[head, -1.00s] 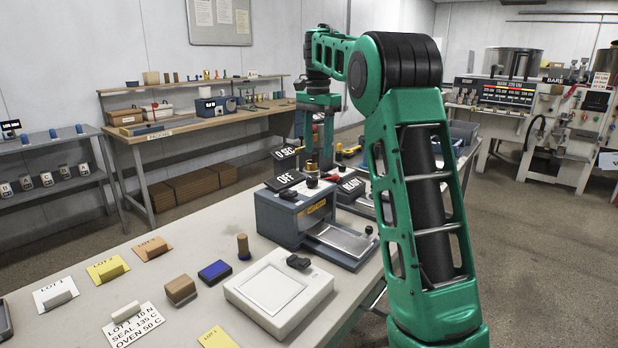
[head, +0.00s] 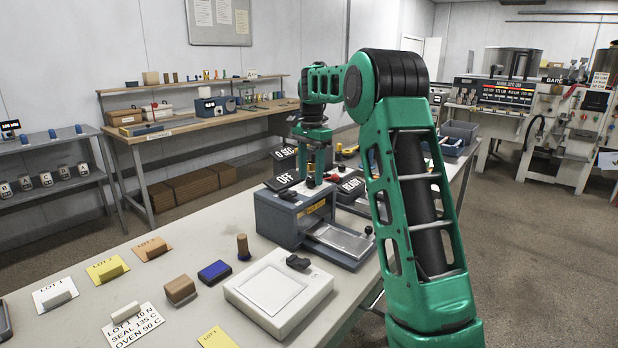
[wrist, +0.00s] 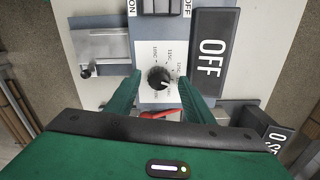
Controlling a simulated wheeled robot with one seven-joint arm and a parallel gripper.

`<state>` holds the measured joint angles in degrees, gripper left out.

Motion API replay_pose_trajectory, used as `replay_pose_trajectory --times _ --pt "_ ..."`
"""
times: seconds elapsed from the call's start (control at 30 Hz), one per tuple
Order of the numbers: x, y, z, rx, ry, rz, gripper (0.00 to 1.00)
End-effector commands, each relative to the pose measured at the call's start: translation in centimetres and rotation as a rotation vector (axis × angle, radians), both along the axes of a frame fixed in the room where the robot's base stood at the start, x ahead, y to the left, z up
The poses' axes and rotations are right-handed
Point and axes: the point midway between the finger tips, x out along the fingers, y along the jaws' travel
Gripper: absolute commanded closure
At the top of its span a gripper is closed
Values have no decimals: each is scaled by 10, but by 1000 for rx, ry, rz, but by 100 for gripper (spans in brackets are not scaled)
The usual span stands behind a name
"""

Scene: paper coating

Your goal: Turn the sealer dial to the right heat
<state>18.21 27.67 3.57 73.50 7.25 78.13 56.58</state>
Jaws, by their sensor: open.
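The sealer (head: 280,219) is a blue-grey box on the near bench with an OFF sign (head: 199,180) on top. In the wrist view its dial (wrist: 158,78) is a round black knob on a white face with temperature marks around it; the marks are too small to read surely. My gripper (wrist: 159,84) is open, with one green finger on each side of the dial. I cannot tell whether the fingers touch it. In the head view my gripper is above the sealer's far side, partly hidden. A card (head: 133,322) reads LOT 1, 10 N, SEAL 135 C, OVEN 50 C.
READY (head: 351,185) and 0 SEC (head: 284,153) signs stand close to my gripper. A white plate device (head: 278,290), a blue block (head: 214,271) and a brown block (head: 180,290) lie in front. A red part (wrist: 160,114) shows between my fingers.

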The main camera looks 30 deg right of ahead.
Motion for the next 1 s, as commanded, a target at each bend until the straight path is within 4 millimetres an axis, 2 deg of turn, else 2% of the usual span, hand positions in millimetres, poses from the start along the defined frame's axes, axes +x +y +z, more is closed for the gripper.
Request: replay_pose_trajectory --times 0.13,0.4,0.43,0.5,0.6,1.0 --pt "0 0 -7 0 -1 0 52" --pt "0 0 -9 0 -1 0 52" --pt "0 0 -9 0 -1 0 57" --pt "0 0 -9 0 -1 0 74" --pt "0 0 -9 -1 -1 1 94" --pt "1 1 -8 -1 -4 67 93"
